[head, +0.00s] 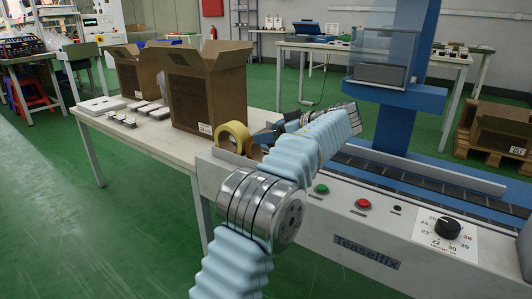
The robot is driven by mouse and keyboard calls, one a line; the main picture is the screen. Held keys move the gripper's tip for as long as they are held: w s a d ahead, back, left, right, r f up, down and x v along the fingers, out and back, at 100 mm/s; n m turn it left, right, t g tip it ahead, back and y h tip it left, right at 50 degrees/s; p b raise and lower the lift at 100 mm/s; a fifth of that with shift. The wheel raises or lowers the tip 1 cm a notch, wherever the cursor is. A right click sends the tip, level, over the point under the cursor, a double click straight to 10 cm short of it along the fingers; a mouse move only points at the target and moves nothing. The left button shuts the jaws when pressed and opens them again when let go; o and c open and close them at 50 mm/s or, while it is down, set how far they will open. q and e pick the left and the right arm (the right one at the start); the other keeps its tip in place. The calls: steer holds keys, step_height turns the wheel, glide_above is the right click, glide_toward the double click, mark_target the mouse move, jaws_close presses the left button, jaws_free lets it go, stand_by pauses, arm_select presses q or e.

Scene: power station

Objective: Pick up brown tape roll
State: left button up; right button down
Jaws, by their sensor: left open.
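The brown tape roll (239,131) shows as a yellow-brown ring near the right end of the white table, just left of the machine's corner. Its round face is turned toward me. My left gripper (258,142) is dark, small in view and just right of the roll. It is open, and I see nothing held in it. I cannot tell whether its fingers touch the roll. My own arm hides part of the gripper and the area behind it. My right gripper is not in view.
An open cardboard box (207,95) stands on the white table (160,134) behind the roll, with another box (136,72) to its left. Small white items (152,108) lie nearby. The carton-sealing machine (365,250) with buttons and a dial fills the right front.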

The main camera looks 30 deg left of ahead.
arm_select(q)
steer(key=shift+r, duration=0.1)
jaws_close()
stand_by(0.3)
